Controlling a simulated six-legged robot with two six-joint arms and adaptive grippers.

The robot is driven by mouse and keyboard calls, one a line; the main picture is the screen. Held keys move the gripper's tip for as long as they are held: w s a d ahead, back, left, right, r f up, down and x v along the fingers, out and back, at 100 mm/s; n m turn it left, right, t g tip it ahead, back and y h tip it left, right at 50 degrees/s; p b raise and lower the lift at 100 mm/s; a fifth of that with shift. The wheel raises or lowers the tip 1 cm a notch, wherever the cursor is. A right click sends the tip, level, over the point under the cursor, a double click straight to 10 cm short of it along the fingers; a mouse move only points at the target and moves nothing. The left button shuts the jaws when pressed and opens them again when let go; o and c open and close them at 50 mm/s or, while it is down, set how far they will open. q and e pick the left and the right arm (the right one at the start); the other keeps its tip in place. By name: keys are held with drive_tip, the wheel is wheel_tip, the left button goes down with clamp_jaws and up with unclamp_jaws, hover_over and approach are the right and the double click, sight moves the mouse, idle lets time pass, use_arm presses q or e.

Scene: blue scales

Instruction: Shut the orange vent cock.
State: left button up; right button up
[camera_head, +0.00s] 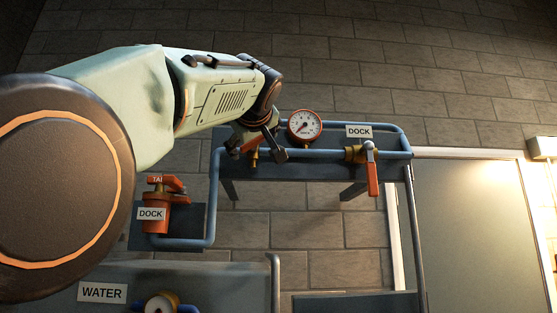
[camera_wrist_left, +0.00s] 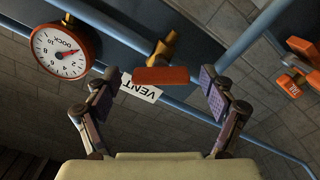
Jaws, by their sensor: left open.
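The orange vent cock shows in the left wrist view as an orange handle (camera_wrist_left: 160,76) on a brass body (camera_wrist_left: 165,46). A VENT label (camera_wrist_left: 141,87) sits just below it. My left gripper (camera_wrist_left: 158,82) is open, with one finger on each side of the handle in the picture. Neither finger visibly touches it, and the depth between them is unclear. In the head view my left gripper (camera_head: 262,146) covers much of the cock, whose brass part (camera_head: 253,158) shows beneath it. My right gripper is not in view.
A dial gauge (camera_head: 305,125) stands close to the right of my gripper. Farther right, a brass valve with an orange lever (camera_head: 373,178) hangs on the blue pipe (camera_head: 325,153). An orange fitting marked DOCK (camera_head: 156,222) is at lower left. A WATER panel (camera_head: 235,285) lies below.

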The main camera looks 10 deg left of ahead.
use_arm(q)
drive_tip(key=shift+s+d+r, duration=0.1)
drive_tip(key=shift+s+r, duration=0.2)
drive_tip(key=shift+s, duration=0.3)
drive_tip(key=shift+w+a+f, duration=0.15)
drive_tip(key=shift+w+a, duration=0.15)
drive_tip(key=shift+c, duration=1.1)
drive_tip(key=shift+w+f, duration=0.15)
drive_tip(key=shift+w, duration=0.25)
drive_tip(key=c, duration=0.3)
drive_tip(key=shift+s+d, duration=0.1)
drive_tip(key=shift+d, duration=0.15)
drive_tip(key=c, duration=0.3)
drive_tip(key=shift+a, duration=0.1)
drive_tip(key=c, duration=0.3)
